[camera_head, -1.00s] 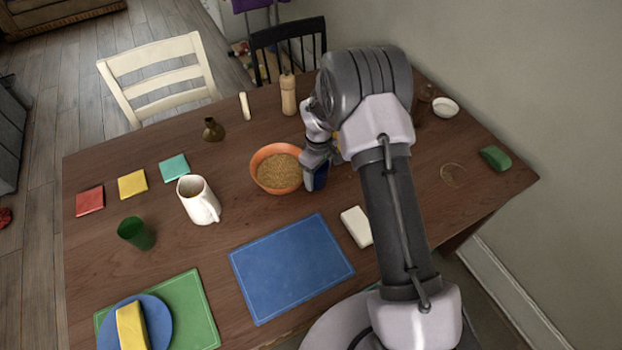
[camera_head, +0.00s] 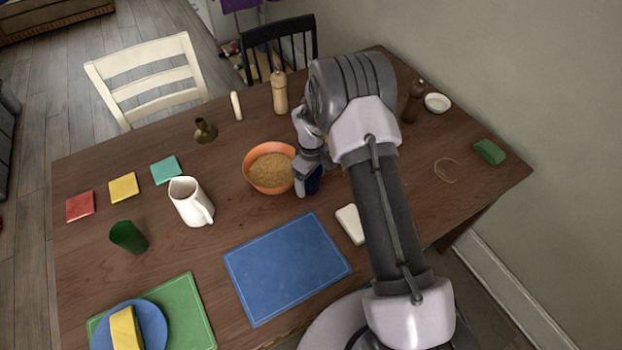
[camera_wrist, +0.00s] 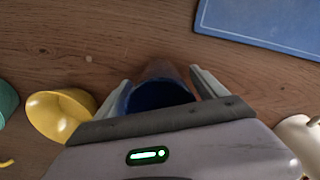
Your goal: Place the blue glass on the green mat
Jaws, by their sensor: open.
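The blue glass (camera_wrist: 158,92) stands between the two open fingers of my gripper (camera_wrist: 160,85) in the wrist view. No clear grip on it shows. In the head view the blue glass (camera_head: 313,183) is partly hidden behind my gripper (camera_head: 305,185), right of the orange bowl. The green mat (camera_head: 190,308) lies at the front left of the table. A blue plate (camera_head: 154,318) with a yellow block (camera_head: 125,328) on it covers the mat's left part. The mat's right and upper parts are bare.
An orange bowl of grain (camera_head: 252,180) stands beside my gripper. A blue mat (camera_head: 285,268), a white pitcher (camera_head: 188,205) and a green glass (camera_head: 128,237) stand or lie toward the green mat. A yellow cup (camera_wrist: 50,115) is near my gripper. A white block (camera_head: 348,224) lies right.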

